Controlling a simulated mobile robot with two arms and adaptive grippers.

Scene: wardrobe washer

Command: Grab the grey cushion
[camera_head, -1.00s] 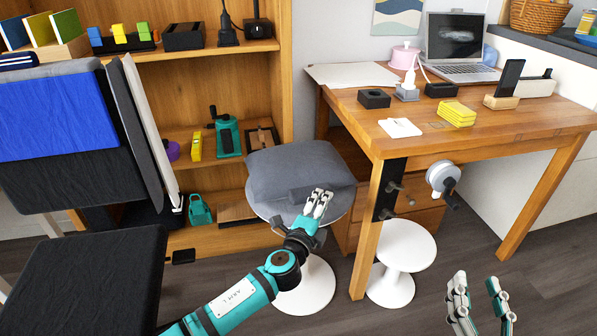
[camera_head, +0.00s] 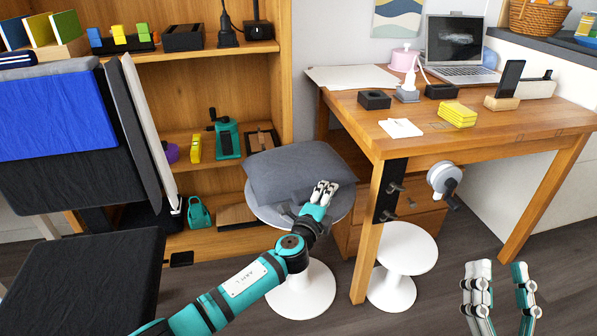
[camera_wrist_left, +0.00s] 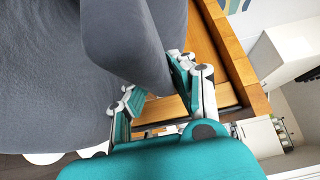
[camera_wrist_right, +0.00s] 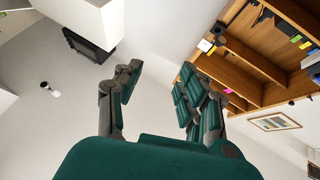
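The grey cushion (camera_head: 290,170) rests tilted on a round white stool (camera_head: 303,287) between the shelf and the desk. My left gripper (camera_head: 324,190) is at the cushion's front right edge, its fingers close together. In the left wrist view the cushion (camera_wrist_left: 50,75) fills the left side, and a grey edge of it runs down between the two fingers of the left gripper (camera_wrist_left: 155,95).
A wooden desk (camera_head: 480,150) with a laptop stands right of the stool, its front leg close by. A second white stool (camera_head: 405,250) is beside that leg. A wooden shelf (camera_head: 235,70) stands behind. A black-topped seat (camera_head: 90,280) is at the lower left.

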